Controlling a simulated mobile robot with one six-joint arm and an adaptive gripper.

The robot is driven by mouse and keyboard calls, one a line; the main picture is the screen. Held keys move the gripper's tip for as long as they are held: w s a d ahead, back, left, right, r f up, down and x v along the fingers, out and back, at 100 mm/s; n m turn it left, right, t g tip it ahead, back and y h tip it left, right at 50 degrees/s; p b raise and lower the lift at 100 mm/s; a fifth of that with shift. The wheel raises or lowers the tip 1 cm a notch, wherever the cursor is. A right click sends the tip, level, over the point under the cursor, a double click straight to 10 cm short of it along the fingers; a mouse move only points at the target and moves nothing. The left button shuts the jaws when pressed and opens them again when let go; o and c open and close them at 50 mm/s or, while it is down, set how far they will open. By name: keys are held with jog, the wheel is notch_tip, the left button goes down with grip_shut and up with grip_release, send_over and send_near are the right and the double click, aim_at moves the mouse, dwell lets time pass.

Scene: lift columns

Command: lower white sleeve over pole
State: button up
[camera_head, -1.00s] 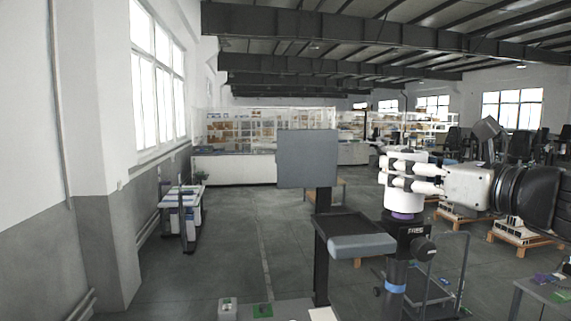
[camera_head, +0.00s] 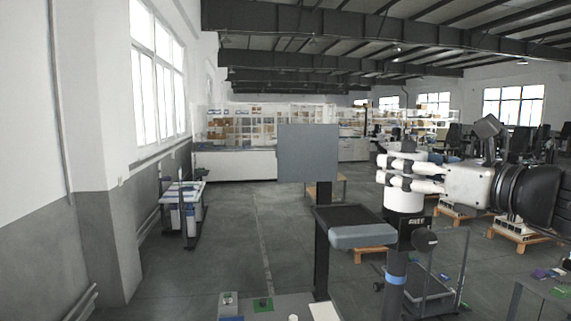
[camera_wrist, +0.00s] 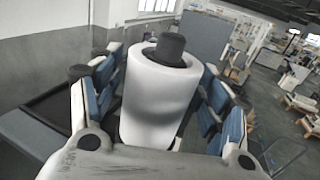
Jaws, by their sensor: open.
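The white sleeve (camera_head: 404,202) is upright around the pole in the head view, its lower end at the dark stand top. In the wrist view the sleeve (camera_wrist: 158,105) is a thick white tube, and the dark top of the pole (camera_wrist: 171,46) sticks out above its upper rim. My gripper (camera_head: 398,172) is level with the sleeve's upper part, its white fingers reaching in from the right. In the wrist view its blue-padded fingers stand open on both sides of the sleeve, with a gap visible on the right. The pole inside the sleeve is hidden.
The dark stand (camera_head: 396,262) with a blue band carries the pole. Left of it are a grey panel (camera_head: 308,152) and a grey tray (camera_head: 362,236). A table (camera_head: 270,309) with small items lies at the front. A wheeled cart (camera_head: 430,284) stands to the right.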

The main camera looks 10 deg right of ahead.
dwell(0.3)
jog(key=v, duration=1.2)
